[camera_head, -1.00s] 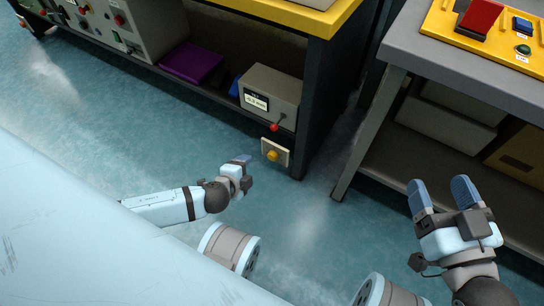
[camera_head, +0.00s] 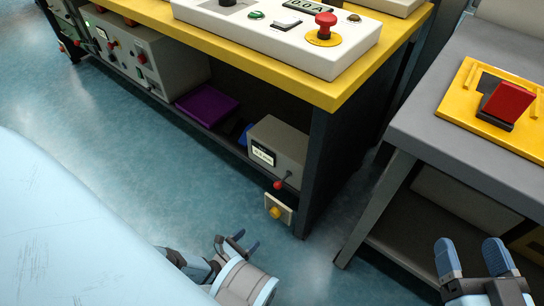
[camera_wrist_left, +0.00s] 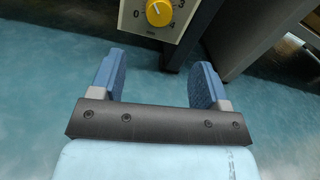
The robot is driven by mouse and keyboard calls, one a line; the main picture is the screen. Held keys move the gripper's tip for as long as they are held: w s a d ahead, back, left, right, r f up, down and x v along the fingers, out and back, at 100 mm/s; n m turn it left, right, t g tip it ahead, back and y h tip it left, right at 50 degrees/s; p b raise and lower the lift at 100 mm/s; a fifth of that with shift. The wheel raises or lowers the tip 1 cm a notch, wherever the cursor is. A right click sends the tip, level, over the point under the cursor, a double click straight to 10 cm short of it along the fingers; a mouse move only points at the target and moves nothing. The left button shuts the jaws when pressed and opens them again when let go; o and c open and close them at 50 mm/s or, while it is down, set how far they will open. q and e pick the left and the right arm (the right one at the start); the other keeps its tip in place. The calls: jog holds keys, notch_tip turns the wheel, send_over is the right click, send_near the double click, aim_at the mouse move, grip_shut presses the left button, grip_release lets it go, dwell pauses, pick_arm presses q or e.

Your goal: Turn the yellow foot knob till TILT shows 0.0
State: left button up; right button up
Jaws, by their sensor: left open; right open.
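The yellow foot knob (camera_head: 276,212) sits on a small pale plate (camera_head: 287,214) at the foot of the yellow-topped bench. In the left wrist view the knob (camera_wrist_left: 160,12) is at the top edge, with dial marks 0, 3 and 4 around it; the plate's top is cut off. My left gripper (camera_head: 237,242) is open and empty, in front of the knob and apart from it. Its two blue fingers (camera_wrist_left: 157,82) are spread below the plate in the wrist view. My right gripper (camera_head: 471,257) is open and empty at the lower right, near the grey table.
A grey box with a small display (camera_head: 263,154) and a red-tipped lever (camera_head: 279,184) stands on the shelf above the knob; its reading is too small to read. The bench leg (camera_head: 315,175) is just right of the knob. Open floor (camera_head: 120,150) lies left.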

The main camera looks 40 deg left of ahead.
aim_at(273, 215)
pick_arm(q)
jog(key=w, duration=0.4)
jog(key=w+d+b, duration=0.1)
jog(key=w, duration=0.3)
jog(key=w+b, duration=0.1)
jog(key=w, duration=0.3)
jog(key=shift+d, duration=0.35)
pick_arm(e)
jog(key=shift+w+d+r+n+t, duration=0.1)
jog(key=shift+w+d+n+t, duration=0.3)
jog(key=shift+n, duration=0.5)
pick_arm(q)
jog(key=c, duration=0.9)
pick_arm(e)
jog(key=shift+r+y, duration=0.15)
jog(key=shift+y, duration=0.15)
